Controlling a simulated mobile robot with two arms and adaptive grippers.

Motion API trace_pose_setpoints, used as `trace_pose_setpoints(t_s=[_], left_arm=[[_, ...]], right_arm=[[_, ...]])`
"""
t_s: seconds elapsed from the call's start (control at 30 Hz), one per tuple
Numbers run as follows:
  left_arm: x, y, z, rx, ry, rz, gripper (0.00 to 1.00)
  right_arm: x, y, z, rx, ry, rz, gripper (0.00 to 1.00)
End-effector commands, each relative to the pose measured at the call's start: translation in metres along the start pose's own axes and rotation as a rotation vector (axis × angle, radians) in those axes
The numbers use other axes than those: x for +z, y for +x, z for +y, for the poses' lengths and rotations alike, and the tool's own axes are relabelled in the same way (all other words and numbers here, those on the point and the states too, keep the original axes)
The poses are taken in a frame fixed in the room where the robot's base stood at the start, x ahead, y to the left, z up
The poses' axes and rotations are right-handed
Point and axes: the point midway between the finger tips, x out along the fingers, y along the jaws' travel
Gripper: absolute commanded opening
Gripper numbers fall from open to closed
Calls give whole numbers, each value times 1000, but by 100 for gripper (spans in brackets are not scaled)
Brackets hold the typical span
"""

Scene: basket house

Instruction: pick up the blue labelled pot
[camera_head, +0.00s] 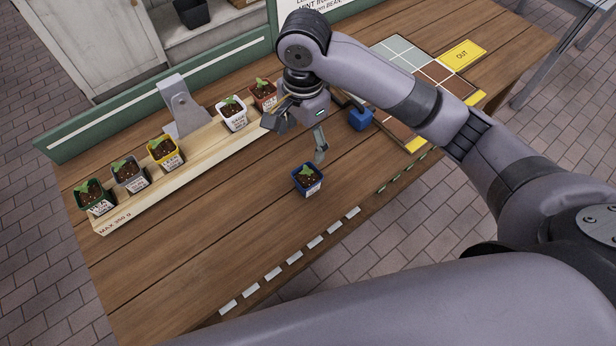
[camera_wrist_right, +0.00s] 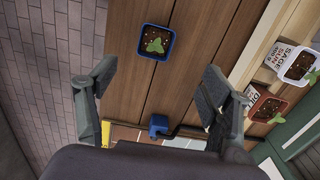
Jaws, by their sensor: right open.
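The blue labelled pot (camera_head: 308,180) stands upright on the wooden table, with dark soil, a green seedling and a pale label on its front. It also shows in the right wrist view (camera_wrist_right: 156,42), at the upper middle, ahead of the fingertips. My right gripper (camera_head: 294,133) is open and empty above the table, behind the pot in the head view and apart from it. Its two fingers are spread wide in the right wrist view (camera_wrist_right: 158,85). My left gripper is not in view.
A wooden plank (camera_head: 190,160) marked "MAX 350 g" bears several potted seedlings, including a white pot (camera_head: 233,114) and a terracotta pot (camera_head: 263,95) near my right gripper. A small blue block (camera_head: 360,119) sits by the tiled grid (camera_head: 397,48). The table front is clear around the blue pot.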

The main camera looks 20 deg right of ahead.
Motion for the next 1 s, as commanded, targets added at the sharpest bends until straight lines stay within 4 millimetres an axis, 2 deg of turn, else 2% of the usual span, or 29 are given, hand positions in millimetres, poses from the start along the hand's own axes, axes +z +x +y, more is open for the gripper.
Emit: trace_pose_setpoints(t_s=[0.07, 0.17, 0.6, 0.7, 1.0], left_arm=[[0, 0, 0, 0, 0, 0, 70], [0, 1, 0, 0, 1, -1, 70], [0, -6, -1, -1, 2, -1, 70], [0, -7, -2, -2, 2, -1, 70], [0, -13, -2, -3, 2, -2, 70]], right_arm=[[-5, -5, 0, 11, 40, 16, 73], [-6, 1, 1, 19, 59, 20, 73], [-8, 90, 3, 19, 59, 20, 73], [-9, 104, 2, 16, 58, 20, 73], [-10, 128, 5, 18, 58, 20, 73]])
